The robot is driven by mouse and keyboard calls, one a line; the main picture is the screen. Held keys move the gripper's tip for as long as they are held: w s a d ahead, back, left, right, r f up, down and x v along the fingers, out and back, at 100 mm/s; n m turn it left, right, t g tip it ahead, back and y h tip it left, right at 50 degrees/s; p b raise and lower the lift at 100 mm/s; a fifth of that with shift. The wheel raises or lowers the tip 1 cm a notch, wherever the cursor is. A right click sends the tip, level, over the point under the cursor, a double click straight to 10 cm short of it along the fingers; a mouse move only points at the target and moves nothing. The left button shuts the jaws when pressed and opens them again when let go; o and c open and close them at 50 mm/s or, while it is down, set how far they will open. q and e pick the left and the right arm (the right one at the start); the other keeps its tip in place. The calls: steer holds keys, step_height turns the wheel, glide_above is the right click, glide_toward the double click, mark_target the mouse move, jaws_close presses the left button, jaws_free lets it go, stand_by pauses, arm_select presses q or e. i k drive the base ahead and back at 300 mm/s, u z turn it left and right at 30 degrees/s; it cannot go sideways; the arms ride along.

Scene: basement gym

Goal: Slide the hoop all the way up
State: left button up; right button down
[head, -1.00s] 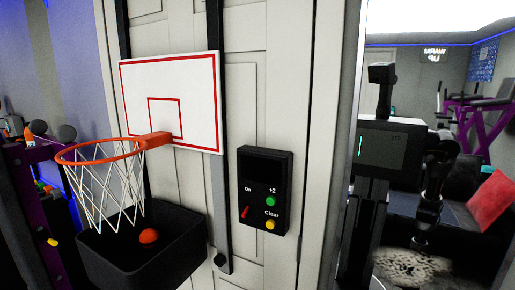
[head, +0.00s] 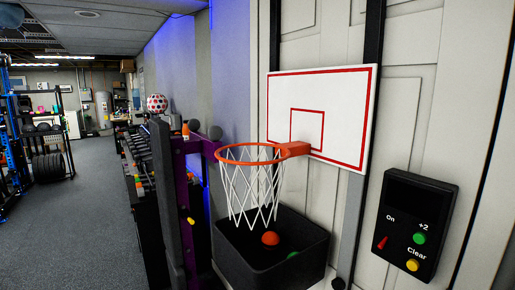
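The hoop is an orange rim (head: 252,154) with a white net (head: 253,190), fixed to a white backboard (head: 340,100) with red lines. The backboard sits on dark vertical rails (head: 372,32) on a pale panelled door (head: 418,50). A black bin (head: 315,243) is below the net and holds an orange ball (head: 270,238) and something green, partly hidden. A black control box (head: 414,225) to the right carries a red switch, a green +2 button and a yellow Clear button. Neither of my grippers is in view.
A purple post rack (head: 191,215) stands close to the left of the bin. Beyond it are a shelf of weights and a patterned ball (head: 157,103). Open grey floor (head: 90,220) lies at the left. A weight rack (head: 45,150) stands at the far left.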

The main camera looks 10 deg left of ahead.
mark_target(324, 114)
steer(key=u, duration=1.55)
steer(key=i, duration=2.2)
steer(key=z, duration=2.15)
